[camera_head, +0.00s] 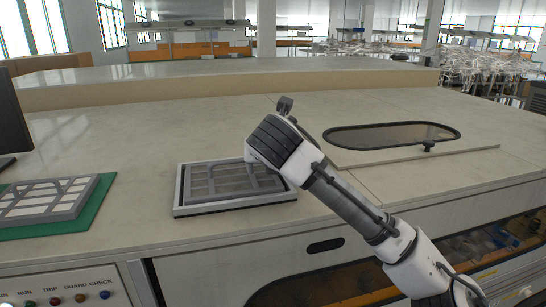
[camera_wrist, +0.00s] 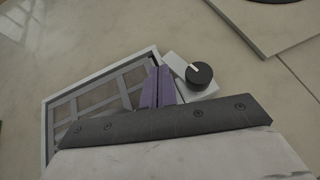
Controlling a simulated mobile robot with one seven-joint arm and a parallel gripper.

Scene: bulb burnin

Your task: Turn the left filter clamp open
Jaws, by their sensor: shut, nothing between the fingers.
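A filter with a grey grille sits in a pale frame (camera_head: 178,190) on the bench, and its frame also shows in the wrist view (camera_wrist: 47,125). A round black clamp knob (camera_wrist: 202,78) with a short white mark sits on a small pale plate beside the frame. I cannot tell whether it is the left clamp. My gripper (camera_wrist: 158,70) has its purple fingers together and empty, over the frame's edge beside the knob and apart from it. In the head view my wrist covers the frame's right end, and the fingers and knob are hidden.
Another grille filter (camera_head: 45,198) lies on a green mat (camera_head: 88,218) at the left. A dark-rimmed oval window (camera_head: 390,134) with a small black knob (camera_head: 428,146) is in the bench top at the right. A row of coloured buttons (camera_head: 80,297) is on the front panel.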

